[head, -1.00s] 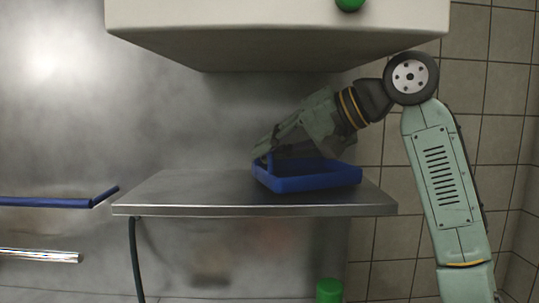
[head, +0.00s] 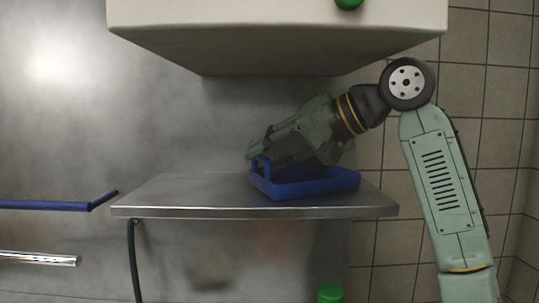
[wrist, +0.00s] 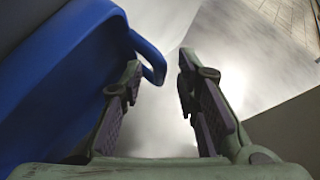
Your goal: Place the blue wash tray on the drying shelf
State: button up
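The blue wash tray (head: 315,186) rests on the right part of the metal shelf (head: 185,196), with a raised handle loop at its left end. My gripper (head: 256,154) is just above and behind the tray, pointing left and slightly down. In the wrist view the tray (wrist: 60,75) fills the left side, its handle loop (wrist: 154,66) beside the left finger. Part of the tray's far side is hidden behind my gripper in the head view.
A large white box-like unit (head: 280,40) hangs low above the shelf. Blue and clear bars (head: 45,205) jut in at the left. A dark hose (head: 133,260) hangs under the shelf, and a green cap (head: 330,292) shows below. The shelf's left part is clear.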

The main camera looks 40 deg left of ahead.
jog(key=b+v, duration=0.1)
jog(key=v, duration=0.6)
jog(key=shift+d+r, duration=0.2)
jog(key=shift+d, duration=0.05)
dwell(0.3)
